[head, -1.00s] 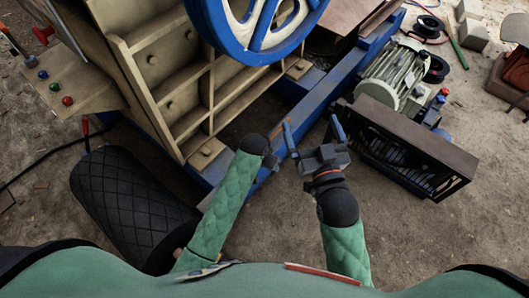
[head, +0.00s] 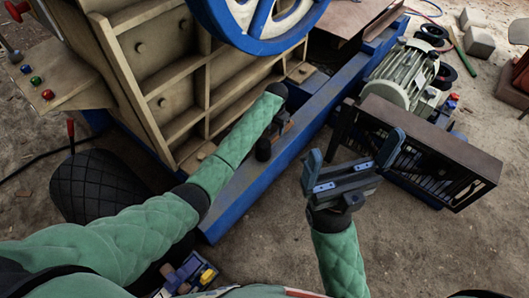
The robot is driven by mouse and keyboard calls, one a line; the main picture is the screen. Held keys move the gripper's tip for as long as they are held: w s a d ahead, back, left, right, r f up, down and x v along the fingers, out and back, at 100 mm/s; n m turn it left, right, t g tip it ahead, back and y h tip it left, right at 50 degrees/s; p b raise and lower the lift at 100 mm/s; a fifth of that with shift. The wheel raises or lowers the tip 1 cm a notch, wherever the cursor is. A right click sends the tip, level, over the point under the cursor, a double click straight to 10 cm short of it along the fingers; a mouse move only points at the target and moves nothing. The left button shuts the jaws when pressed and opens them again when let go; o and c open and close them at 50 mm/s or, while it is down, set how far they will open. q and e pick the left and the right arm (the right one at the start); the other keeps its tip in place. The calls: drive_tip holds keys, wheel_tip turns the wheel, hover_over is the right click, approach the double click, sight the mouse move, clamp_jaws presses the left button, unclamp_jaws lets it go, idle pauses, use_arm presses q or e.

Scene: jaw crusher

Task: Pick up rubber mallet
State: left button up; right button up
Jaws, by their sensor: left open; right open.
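I cannot make out a rubber mallet for certain in the head view. My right gripper (head: 352,162) is open and empty, its two blue-tipped fingers wide apart above bare ground in front of the brown slatted metal frame. My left arm reaches from the left across to the crusher's blue base beam. My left gripper (head: 273,137) is at its end, beside the ribbed crusher wall. It is dark and mostly hidden by my forearm, and I see nothing held in it.
The crusher's blue flywheel (head: 262,42) and blue base beam (head: 290,118) stand ahead. The brown slatted frame (head: 430,140) and a motor (head: 404,75) are at right. A control panel (head: 45,85) is at left. A green stick (head: 457,40) lies far right. Ground at lower right is clear.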

sight(275, 137)
use_arm(q)
drive_tip(key=shift+w+a+f, duration=0.1)
drive_tip(key=shift+f, duration=0.45)
drive_tip(key=shift+d+f+b, duration=0.2)
drive_tip(key=shift+f+b, duration=1.2)
drive_tip(key=shift+f, duration=1.95)
drive_tip(key=shift+c, duration=0.2)
clamp_jaws()
